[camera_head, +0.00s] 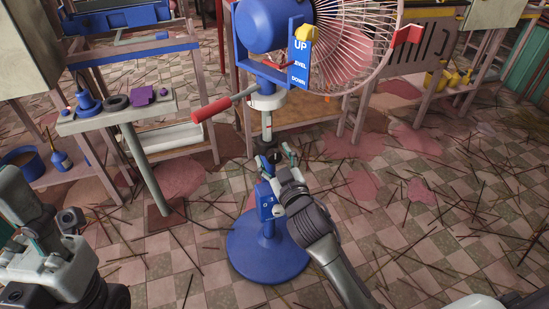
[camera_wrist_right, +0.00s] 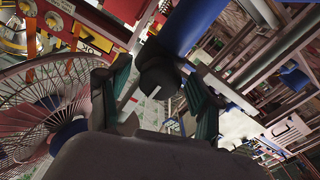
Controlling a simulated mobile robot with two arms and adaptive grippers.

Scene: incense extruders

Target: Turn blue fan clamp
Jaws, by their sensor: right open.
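The blue fan (camera_head: 265,25) stands upright on a round blue base (camera_head: 266,255) with a wire cage at its right. A lower blue post part (camera_head: 266,205) rises from the base. My right gripper (camera_head: 272,160) reaches up to the post from the lower right and hides part of the joint there. In the right wrist view its two green-padded fingers (camera_wrist_right: 158,100) are spread apart, either side of a dark clamp knob (camera_wrist_right: 158,72) on the blue post (camera_wrist_right: 190,25). Contact cannot be told. My left gripper (camera_head: 52,235) is at the lower left, away from the fan.
A red-tipped handle (camera_head: 210,110) sticks out left from the fan, above my right gripper. A blue UP/LEVEL/DOWN plate (camera_head: 299,55) is on the fan. A small stand (camera_head: 130,118) with dark and purple items is at the left. Sticks litter the tiled floor (camera_head: 400,240).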

